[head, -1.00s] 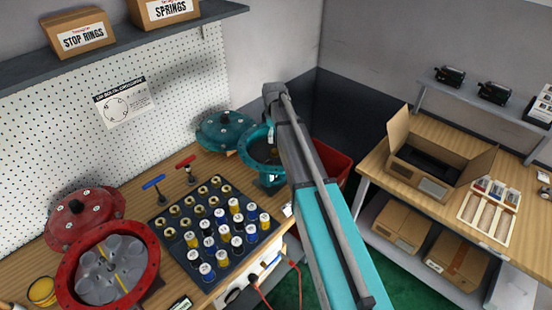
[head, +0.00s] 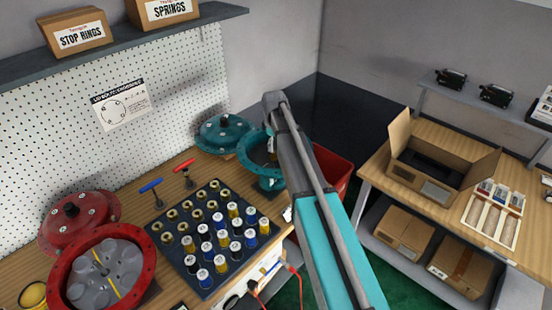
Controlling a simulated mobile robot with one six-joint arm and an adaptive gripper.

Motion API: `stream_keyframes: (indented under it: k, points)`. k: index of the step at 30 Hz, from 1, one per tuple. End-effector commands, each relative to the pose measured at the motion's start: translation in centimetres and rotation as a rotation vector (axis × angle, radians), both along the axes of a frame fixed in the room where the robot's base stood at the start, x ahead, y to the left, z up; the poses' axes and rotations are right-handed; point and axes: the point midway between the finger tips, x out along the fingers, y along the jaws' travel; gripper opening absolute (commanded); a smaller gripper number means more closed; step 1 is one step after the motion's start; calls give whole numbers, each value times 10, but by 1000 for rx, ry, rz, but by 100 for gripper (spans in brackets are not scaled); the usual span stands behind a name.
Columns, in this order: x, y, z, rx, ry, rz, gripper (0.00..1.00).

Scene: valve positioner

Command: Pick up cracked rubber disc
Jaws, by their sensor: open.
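The cracked rubber disc cannot be made out for certain. The open teal housing (head: 250,163) stands at the back right of the bench, its inside mostly dark and partly covered by my arm. Something small and dark shows inside its rim, too small to identify. The open red housing (head: 143,256) at the front left holds grey rounded parts and a yellow strip. My arm reaches from the lower right up to the teal housing. My gripper is hidden behind the arm, so its place relative to the disc does not show.
A red bin (head: 328,172) stands right of my arm. An open carton (head: 432,180) is on the right bench.

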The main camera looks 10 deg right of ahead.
Motion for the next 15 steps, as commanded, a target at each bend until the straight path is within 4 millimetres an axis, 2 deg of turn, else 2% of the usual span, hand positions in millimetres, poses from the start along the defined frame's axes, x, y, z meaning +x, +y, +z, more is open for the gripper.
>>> stream_keyframes:
  k: [15]
  points:
    - [0, -2, -37, 0, 0, 0, 87]
